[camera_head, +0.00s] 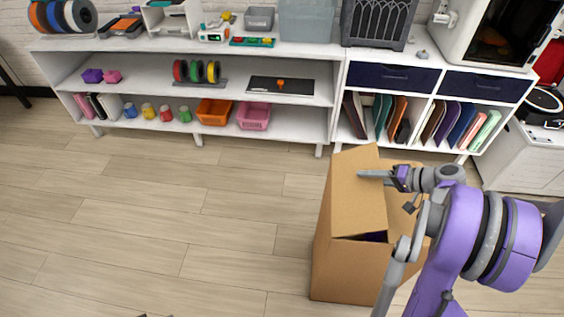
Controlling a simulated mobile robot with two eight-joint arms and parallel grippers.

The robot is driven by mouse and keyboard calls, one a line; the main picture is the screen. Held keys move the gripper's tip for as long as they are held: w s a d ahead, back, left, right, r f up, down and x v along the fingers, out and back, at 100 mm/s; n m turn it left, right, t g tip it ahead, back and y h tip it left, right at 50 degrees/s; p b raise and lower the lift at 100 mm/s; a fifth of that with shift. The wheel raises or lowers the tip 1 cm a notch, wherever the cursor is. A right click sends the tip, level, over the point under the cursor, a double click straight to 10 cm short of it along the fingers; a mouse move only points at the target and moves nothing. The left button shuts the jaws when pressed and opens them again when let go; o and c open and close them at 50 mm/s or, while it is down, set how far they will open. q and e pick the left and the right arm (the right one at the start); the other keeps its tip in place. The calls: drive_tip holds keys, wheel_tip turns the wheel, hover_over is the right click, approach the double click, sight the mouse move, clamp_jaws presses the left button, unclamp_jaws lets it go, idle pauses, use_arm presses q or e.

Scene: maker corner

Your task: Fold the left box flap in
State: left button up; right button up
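The cardboard box (345,272) stands on the floor at the lower right. Its left flap (357,205) slants up from the left edge and leans over the opening, covering much of it. Something dark purple shows in the gap below the flap's near edge. My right gripper (361,174) reaches in from the right with its slim fingers together, over the upper part of the flap. Whether it touches the flap is unclear. My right arm hides much of the box's right side. Only small dark tips show at the bottom edge, perhaps my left gripper.
A low white shelf (290,98) with spools, an orange bin (214,112) and a pink basket (253,116) runs along the wall. A cabinet with drawers and folders stands behind the box. The wooden floor (150,220) left of the box is clear.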

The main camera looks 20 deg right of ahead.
sight(347, 185)
drive_tip(key=w+a+r+g+h+p, duration=0.1)
drive_tip(key=w+a+r+n+g+h+p, duration=0.1)
drive_tip(key=a+r+h+p, duration=0.1)
drive_tip(key=w+a+r+g+h+p, duration=0.1)
drive_tip(key=a+p, duration=0.1)
drive_tip(key=shift+r+g+h, duration=0.25)
drive_tip(key=shift+g+h, duration=0.05)
drive_tip(key=shift+h, duration=0.1)
use_arm(q)
wheel_tip(347, 185, up, 7)
use_arm(e)
drive_tip(key=w+a+f+n+g+h+b, duration=0.45)
drive_tip(key=w+a+g+h+b, duration=0.3)
drive_tip(key=a+h, duration=0.5)
use_arm(q)
wheel_tip(347, 185, down, 8)
drive_tip(key=p, duration=0.1)
drive_tip(key=shift+r, duration=0.25)
use_arm(e)
drive_tip(key=s+v, duration=0.1)
drive_tip(key=v, duration=0.7)
drive_tip(key=shift+w+r+m+t, duration=0.2)
drive_tip(key=shift+m+t, duration=0.15)
drive_tip(key=shift+m, duration=0.1)
drive_tip(key=shift+d, duration=0.1)
drive_tip(key=shift+c, duration=0.2)
